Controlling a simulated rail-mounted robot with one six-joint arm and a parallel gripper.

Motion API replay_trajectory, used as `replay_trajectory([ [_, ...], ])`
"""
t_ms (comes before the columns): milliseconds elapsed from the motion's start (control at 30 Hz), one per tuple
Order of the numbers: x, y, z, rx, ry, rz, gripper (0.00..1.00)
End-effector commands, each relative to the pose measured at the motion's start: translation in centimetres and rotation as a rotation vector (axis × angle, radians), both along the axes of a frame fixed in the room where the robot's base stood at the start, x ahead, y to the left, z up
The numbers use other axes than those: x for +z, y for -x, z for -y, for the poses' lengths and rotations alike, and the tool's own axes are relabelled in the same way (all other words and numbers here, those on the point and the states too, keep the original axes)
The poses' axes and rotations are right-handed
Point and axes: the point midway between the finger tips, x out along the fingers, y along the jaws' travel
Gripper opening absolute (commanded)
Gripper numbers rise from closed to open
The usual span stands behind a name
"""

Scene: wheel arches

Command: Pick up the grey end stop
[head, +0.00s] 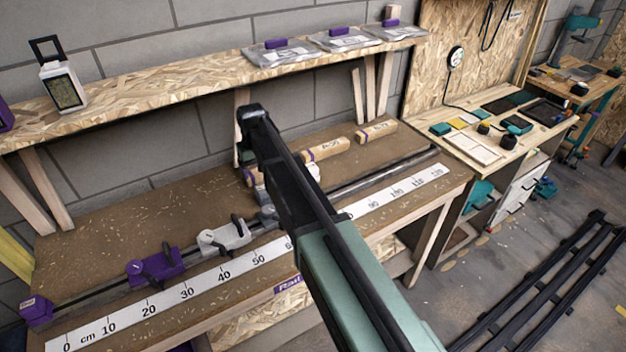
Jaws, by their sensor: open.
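A light grey clamp-like stop (228,237) with a dark lever sits on the dark rail, behind the white centimetre scale (185,292) near its 40 to 50 marks. It looks like the grey end stop. A darker grey piece (266,216) is on the rail just to its right, partly hidden by my arm. A purple stop (157,266) sits on the same rail to the left. My arm reaches across the bench from the lower right, its elbow-like end above the back of the bench. My gripper is hidden behind the arm and cannot be made out.
A purple end block (36,310) stands at the rail's left end. Wooden pieces (325,149) lie at the back of the bench. A shelf (170,80) above holds bagged parts and a small display (64,88).

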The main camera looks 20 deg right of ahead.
Motion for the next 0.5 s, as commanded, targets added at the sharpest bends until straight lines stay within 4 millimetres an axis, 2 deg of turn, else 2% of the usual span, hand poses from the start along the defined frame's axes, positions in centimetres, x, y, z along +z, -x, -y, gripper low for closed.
replay_trajectory([
  [167, -0.4, 0.0, 0.0, 0.015, 0.013, -0.012, 0.81],
  [400, -5.2, 0.0, 0.0, 0.013, 0.011, -0.01, 0.81],
  [500, -6.1, 0.0, 0.0, 0.013, 0.011, -0.01, 0.81],
])
